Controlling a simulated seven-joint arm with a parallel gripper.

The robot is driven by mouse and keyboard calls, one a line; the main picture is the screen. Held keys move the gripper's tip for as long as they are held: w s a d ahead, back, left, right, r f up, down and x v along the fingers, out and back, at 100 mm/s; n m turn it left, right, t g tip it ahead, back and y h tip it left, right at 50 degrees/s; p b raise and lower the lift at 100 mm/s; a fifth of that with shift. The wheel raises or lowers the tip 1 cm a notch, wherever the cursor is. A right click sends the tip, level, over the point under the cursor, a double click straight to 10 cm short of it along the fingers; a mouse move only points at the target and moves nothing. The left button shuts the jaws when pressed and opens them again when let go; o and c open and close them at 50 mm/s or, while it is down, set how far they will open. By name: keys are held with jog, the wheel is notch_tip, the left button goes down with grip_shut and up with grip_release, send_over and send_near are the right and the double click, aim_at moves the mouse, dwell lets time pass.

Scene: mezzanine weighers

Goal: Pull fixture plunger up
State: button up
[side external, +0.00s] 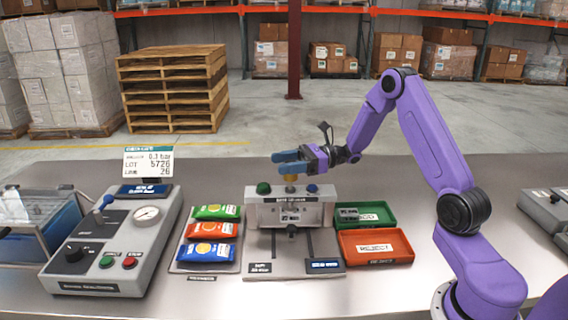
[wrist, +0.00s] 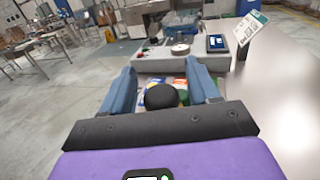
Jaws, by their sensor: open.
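The fixture (side external: 262,214) is a grey press-like block on a base plate, in the middle of the table in the side view. A brass-coloured plunger (side external: 290,184) stands up from its top, between a green knob (side external: 263,188) and a blue knob (side external: 312,188). My gripper (side external: 283,162) is level just above the brass part, its blue fingers pointing left and hiding the plunger's top.
Green, orange and blue packets (side external: 210,230) lie left of the fixture. A grey console with a gauge (side external: 147,215) stands farther left. A green tray (side external: 376,208) and a red reject tray (side external: 400,240) are on the right. The table's front strip is clear.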

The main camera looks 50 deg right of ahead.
jog(key=shift+w+a, duration=0.1)
jog(key=shift+a, duration=0.1)
grip_shut()
jog(key=shift+r, duration=1.35)
grip_release()
jog(key=v, duration=1.7)
jog(key=shift+d, duration=0.25)
